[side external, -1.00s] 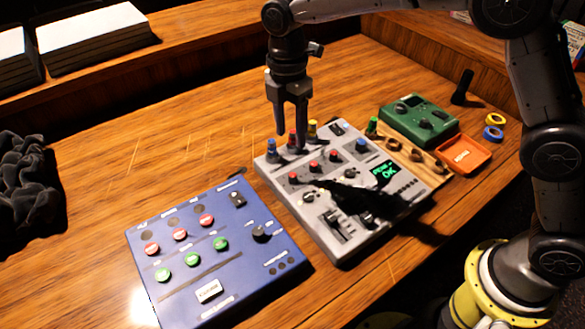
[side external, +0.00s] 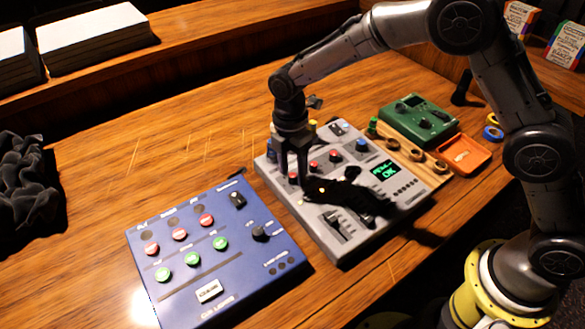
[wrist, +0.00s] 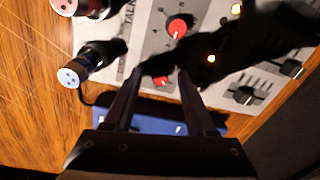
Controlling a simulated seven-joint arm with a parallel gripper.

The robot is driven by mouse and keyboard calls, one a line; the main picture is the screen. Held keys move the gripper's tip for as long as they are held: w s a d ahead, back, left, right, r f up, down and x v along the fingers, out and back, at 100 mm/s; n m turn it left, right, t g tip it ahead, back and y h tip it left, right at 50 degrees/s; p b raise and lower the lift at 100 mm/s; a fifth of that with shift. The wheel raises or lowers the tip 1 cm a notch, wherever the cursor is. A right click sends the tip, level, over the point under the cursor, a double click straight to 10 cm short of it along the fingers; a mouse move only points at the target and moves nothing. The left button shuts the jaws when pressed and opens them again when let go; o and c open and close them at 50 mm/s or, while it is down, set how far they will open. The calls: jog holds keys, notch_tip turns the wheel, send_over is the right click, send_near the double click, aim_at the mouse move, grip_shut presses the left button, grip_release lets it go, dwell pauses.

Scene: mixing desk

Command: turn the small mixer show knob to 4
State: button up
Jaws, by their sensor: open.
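The grey mixer (side external: 345,245) lies in the middle of the desk, with a row of small red-topped knobs (side external: 315,166) and a green-lit display (side external: 383,170). My gripper (side external: 293,178) points down over the left end of that row, its fingers apart. In the wrist view the open fingertips (wrist: 160,78) are around or just above a shaded knob (wrist: 160,80); contact cannot be told. A lit red knob (wrist: 177,28) with a dial scale is beyond them. I cannot read which knob is labelled show, nor its setting.
A blue button panel (side external: 215,255) is at front left, a green box (side external: 420,120) and an orange tray (side external: 463,153) at right. Tall plug-like pieces (wrist: 72,73) stand along the mixer's edge near the gripper.

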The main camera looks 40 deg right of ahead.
grip_shut()
dwell(0.4)
jog(key=m, duration=0.5)
jog(key=shift+m, duration=0.3)
jog(key=m, duration=1.2)
jog(key=shift+r+m, duration=0.1)
jog(key=shift+m, duration=0.3)
jog(key=m, duration=0.5)
jog(key=shift+s+t, duration=0.1)
jog(key=shift+t, duration=0.2)
jog(key=shift+m, duration=0.3)
grip_release()
